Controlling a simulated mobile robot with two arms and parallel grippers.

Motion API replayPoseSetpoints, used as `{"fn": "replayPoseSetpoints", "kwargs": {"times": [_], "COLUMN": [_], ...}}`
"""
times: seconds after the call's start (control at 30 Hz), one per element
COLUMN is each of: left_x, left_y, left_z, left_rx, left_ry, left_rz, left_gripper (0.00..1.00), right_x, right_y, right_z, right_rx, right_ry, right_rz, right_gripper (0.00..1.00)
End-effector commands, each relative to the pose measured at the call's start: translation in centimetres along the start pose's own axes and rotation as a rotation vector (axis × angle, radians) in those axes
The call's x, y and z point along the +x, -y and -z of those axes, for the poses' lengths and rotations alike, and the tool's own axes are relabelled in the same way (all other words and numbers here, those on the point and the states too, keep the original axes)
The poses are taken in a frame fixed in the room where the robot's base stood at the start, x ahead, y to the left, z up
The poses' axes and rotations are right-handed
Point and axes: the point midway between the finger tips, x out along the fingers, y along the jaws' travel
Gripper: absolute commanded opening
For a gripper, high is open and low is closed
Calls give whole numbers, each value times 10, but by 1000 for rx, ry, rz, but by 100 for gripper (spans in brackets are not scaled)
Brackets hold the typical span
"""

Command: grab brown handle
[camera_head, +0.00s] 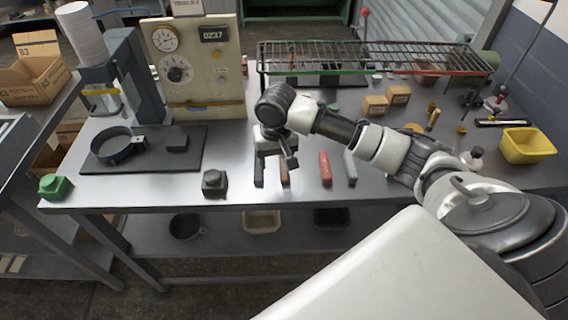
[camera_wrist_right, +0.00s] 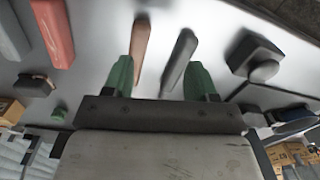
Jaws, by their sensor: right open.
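The brown handle (camera_head: 285,174) lies on the metal table near its front edge, partly hidden by my right gripper in the head view. In the right wrist view the brown handle (camera_wrist_right: 142,42) lies toward the left green fingertip. My right gripper (camera_head: 276,158) is open above the table, and its fingertips (camera_wrist_right: 160,76) have nothing held between them. A dark grey handle (camera_wrist_right: 178,60) lies beside the brown one, also within the width of the jaws in that view. My left gripper is not in view.
A red handle (camera_head: 325,168) and a light grey handle (camera_head: 350,166) lie to the right. A black block with a knob (camera_head: 214,183) stands to the left. A pan (camera_head: 112,147) rests on a dark mat (camera_head: 185,158). A wire rack (camera_head: 370,58) stands behind.

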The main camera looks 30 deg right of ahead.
Motion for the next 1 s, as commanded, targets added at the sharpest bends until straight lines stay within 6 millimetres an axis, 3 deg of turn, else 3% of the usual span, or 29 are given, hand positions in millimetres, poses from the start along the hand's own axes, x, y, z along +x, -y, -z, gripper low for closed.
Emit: {"fn": "replayPoseSetpoints", "kwargs": {"times": [0.03, 0.1, 0.23, 0.5, 0.77, 1.0], "left_x": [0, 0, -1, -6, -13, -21], "left_y": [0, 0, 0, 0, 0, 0], "left_z": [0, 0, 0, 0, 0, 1], "left_rx": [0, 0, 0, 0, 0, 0], "left_ry": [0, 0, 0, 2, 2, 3], "left_rz": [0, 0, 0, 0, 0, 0], "left_gripper": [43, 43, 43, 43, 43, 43], "right_x": [-14, -26, -31, 8, 29, 65], "right_y": [-12, -21, -30, -32, -32, -34], "right_z": [15, 25, 33, 33, 34, 35], "right_rx": [62, 127, 188, 195, 193, 192], "right_ry": [-1, 7, 20, 22, 20, 20], "right_rz": [-17, -28, -35, -35, -35, -36], "right_gripper": [57, 57, 57, 57, 57, 57]}}
